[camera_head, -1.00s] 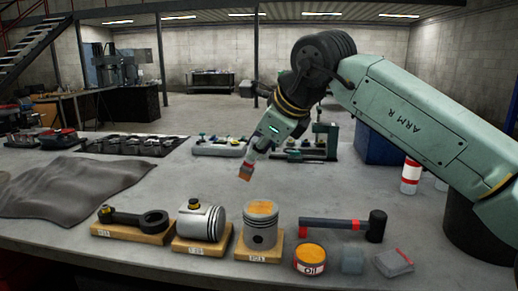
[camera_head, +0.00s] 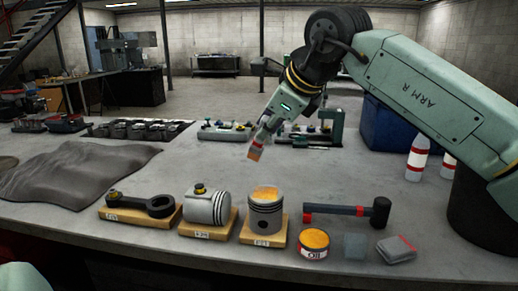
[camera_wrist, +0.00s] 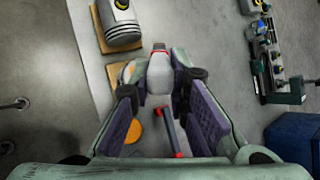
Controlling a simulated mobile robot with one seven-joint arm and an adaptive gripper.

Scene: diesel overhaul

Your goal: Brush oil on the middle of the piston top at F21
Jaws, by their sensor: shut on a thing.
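The upright grey piston (camera_head: 266,218) stands on a wooden block at the front middle of the bench, the rightmost of the parts on blocks. An orange oil patch covers much of its top. The block label is too small to read surely. My gripper (camera_head: 263,128) is shut on a brush (camera_head: 255,150) with a red band and orange tip. The tip points down, above and apart from the piston in the head view. In the wrist view the brush (camera_wrist: 160,75) sits between the fingers and partly hides the piston. The open oil tin (camera_head: 313,246) stands right of the piston.
A piston on its side (camera_head: 206,209) and a connecting rod (camera_head: 142,205) lie on blocks to the left. A hammer (camera_head: 345,210), a grey block (camera_head: 355,246) and a folded cloth (camera_head: 397,249) lie right. A grey sheet (camera_head: 75,172) covers the left bench.

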